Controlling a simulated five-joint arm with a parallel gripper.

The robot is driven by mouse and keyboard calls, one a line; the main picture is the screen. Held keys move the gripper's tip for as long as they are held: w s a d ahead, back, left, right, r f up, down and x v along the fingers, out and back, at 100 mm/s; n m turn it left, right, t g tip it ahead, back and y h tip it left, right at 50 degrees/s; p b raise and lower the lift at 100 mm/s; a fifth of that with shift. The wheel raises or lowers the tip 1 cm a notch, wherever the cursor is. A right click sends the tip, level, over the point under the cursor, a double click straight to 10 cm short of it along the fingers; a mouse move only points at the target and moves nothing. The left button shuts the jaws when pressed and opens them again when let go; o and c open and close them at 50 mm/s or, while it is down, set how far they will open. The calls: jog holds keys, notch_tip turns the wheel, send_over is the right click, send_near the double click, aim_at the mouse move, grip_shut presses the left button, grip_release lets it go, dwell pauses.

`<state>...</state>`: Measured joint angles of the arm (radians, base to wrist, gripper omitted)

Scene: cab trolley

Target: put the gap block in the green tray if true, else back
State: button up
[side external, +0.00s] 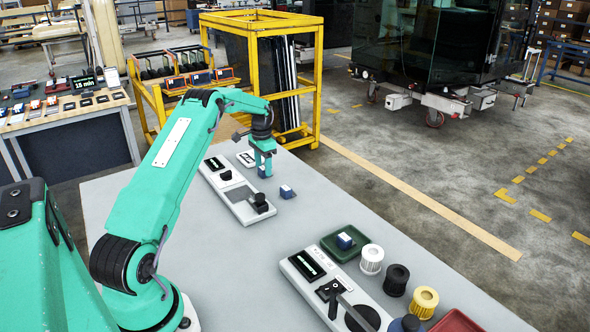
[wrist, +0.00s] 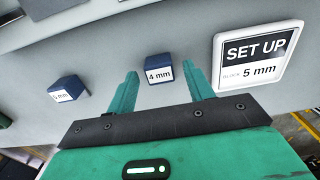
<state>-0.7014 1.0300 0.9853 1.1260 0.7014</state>
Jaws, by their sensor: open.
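My gripper (side external: 264,166) is open over the grey table. In the wrist view its two green fingers (wrist: 163,80) stand either side of a blue block (wrist: 160,77) labelled 4 mm; contact cannot be told. That block also shows under my gripper in the side view (side external: 263,173). A second blue block (side external: 287,191) sits apart on the table; in the wrist view (wrist: 67,88) its small label seems to read 5 mm. A card (wrist: 258,62) reads SET UP, BLOCK 5 mm.
A white device (side external: 238,196) with a display and black knob stands left of the blocks. Another device (side external: 300,262) with a lever is nearer the front. White, black and yellow ribbed cylinders (side external: 372,259) and a red tray (side external: 455,322) stand at right. Table space beyond the blocks is clear.

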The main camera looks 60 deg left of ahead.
aim_at(263, 168)
notch_tip(263, 168, up, 12)
jog(key=shift+f, duration=0.25)
dwell(0.3)
dwell(0.4)
jog(key=s+d+r+t+y, duration=0.1)
jog(key=s+d+r, duration=0.1)
jog(key=d+r, duration=0.8)
jog(key=s+d+r+t, duration=0.1)
jog(key=s+d+r, duration=0.35)
jog(key=d, duration=0.95)
jog(key=s+d+f+t+h, duration=0.1)
jog(key=s+d+f+t, duration=0.2)
jog(key=s+d, duration=1.3)
jog(key=shift+s+d+t, duration=0.2)
jog(key=shift+s+t, duration=0.1)
jog(key=shift+s, duration=1.15)
